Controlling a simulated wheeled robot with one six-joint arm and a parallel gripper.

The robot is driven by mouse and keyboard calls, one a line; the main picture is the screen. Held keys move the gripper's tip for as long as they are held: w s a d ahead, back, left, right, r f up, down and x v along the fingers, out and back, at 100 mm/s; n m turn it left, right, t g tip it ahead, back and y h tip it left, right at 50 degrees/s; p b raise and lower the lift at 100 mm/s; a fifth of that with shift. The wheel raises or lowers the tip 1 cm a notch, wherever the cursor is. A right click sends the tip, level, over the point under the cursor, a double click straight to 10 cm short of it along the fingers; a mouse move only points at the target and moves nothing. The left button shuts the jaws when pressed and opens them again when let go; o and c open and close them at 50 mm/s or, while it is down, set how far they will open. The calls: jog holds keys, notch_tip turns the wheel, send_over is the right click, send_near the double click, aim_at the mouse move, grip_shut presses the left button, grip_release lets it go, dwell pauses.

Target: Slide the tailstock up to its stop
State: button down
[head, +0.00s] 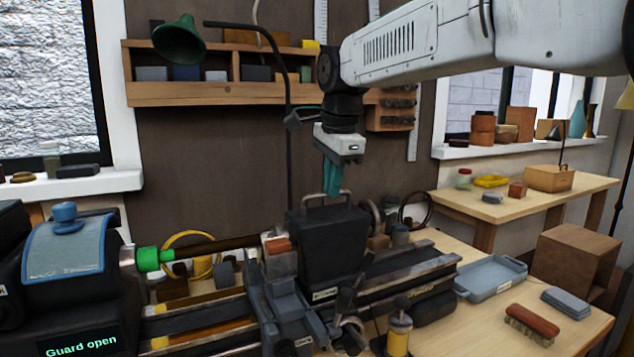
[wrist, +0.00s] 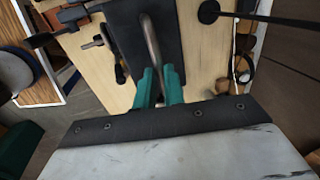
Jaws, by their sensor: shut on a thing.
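A tall dark block (head: 333,245) with a metal loop handle (head: 308,203) on top stands over the lathe bed, right of the tool post; it appears to be the tailstock, but its label is too small to read. My gripper (head: 333,190) points down, with its teal fingers shut on the handle's bar. In the wrist view, the fingers (wrist: 158,78) sit on both sides of the metal handle (wrist: 150,42), above the dark block's top (wrist: 172,40). The stop cannot be made out.
The lathe's headstock (head: 68,250) is at left, with a green piece (head: 148,260) at its spindle and a screen (head: 80,346) reading "Guard open". Bed rails (head: 420,268) run right. A blue-grey tray (head: 490,278) and brush (head: 532,324) lie on the bench at right.

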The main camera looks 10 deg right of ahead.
jog(key=shift+a, duration=0.2)
jog(key=c, duration=1.5)
grip_release()
jog(key=shift+s+a, duration=0.1)
jog(key=shift+a, duration=0.15)
jog(key=shift+d, duration=0.1)
jog(key=shift+r, duration=0.15)
jog(key=shift+d+r, duration=0.1)
jog(key=shift+r, duration=0.25)
jog(key=r, duration=0.3)
jog(key=s+r, duration=0.1)
jog(key=r, duration=0.2)
jog(key=shift+s+d+r, duration=0.15)
jog(key=shift+s+r, duration=0.05)
jog(key=shift+r, duration=0.15)
